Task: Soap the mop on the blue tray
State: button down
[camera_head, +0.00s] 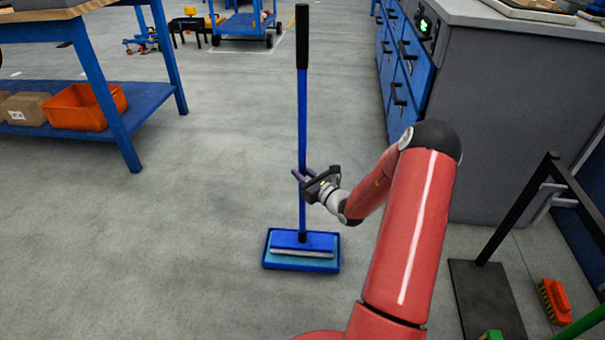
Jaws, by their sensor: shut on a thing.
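The mop (301,120) stands upright in the middle of the view, with a blue pole and a black grip at its top. Its flat head (302,252) is down at the blue tray (273,264), within the tray's outline, over a teal surface. I cannot tell how firmly the head presses there. My gripper (303,178) is shut on the mop's pole, a little above the head, reaching in from the right. The gripper hides a short piece of the pole.
A workbench with a blue frame (105,90) stands at left, an orange bin (84,107) on its shelf. Blue drawers (402,65) and a grey cabinet stand at right. A black stand (485,300) and an orange brush (555,301) are at lower right. Floor left of the tray is clear.

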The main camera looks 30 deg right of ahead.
aim_at(305, 155)
jog(key=shift+f+b, duration=0.45)
jog(key=shift+f, duration=0.1)
dwell(0.5)
jog(key=shift+r, duration=0.1)
dwell(0.6)
jog(key=shift+r+p, duration=3.3)
jog(key=shift+r, duration=1.15)
jog(key=shift+f, duration=0.2)
jog(key=shift+f+b, duration=2.95)
jog(key=shift+f, duration=0.85)
jog(key=shift+f+b, duration=0.5)
jog(key=shift+f, duration=0.15)
